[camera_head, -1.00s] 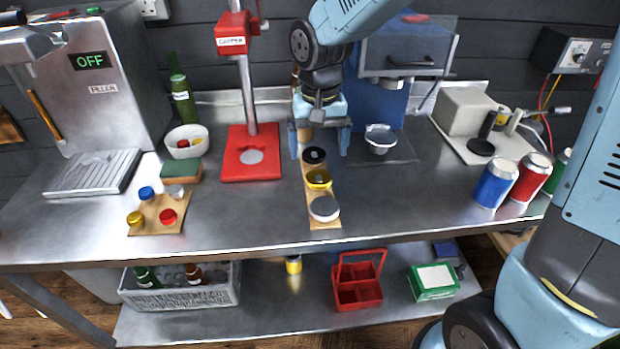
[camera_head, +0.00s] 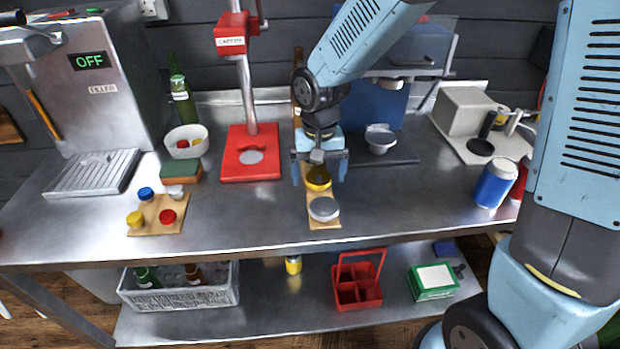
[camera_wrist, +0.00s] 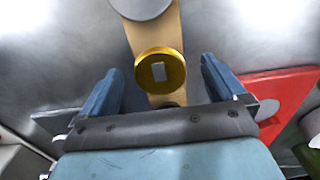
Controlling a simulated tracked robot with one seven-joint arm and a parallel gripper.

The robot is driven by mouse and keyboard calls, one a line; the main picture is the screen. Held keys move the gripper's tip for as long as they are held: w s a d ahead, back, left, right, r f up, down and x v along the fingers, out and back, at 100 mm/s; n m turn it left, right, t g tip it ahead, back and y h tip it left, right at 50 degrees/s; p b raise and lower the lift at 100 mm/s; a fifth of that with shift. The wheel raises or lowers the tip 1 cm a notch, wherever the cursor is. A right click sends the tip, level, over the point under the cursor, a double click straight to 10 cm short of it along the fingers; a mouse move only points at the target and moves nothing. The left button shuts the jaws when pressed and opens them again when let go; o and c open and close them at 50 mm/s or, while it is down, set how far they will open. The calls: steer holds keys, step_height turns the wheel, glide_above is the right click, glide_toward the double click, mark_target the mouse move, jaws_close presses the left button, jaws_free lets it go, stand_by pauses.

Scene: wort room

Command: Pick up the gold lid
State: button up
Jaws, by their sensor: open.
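The gold lid (camera_head: 318,178) lies on a narrow wooden board (camera_head: 325,222) on the steel bench. A silver-grey lid (camera_head: 323,208) sits in front of it on the same board. In the wrist view the gold lid (camera_wrist: 160,71) is round with a pale rectangular mark. My gripper (camera_head: 320,178) is above the board with its fingers apart, and nothing is between them that it grips. In the wrist view the fingertips (camera_wrist: 158,72) stand to either side of the gold lid, without visible contact. The black lid further back is hidden behind my gripper.
A red capper (camera_head: 252,170) stands left of the board. A block with coloured caps (camera_head: 150,225) lies front left. A blue can (camera_head: 495,184) stands at right. The bench between board and can is clear.

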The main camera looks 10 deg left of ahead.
steer(key=c, duration=1.1)
steer(key=shift+r, duration=0.1)
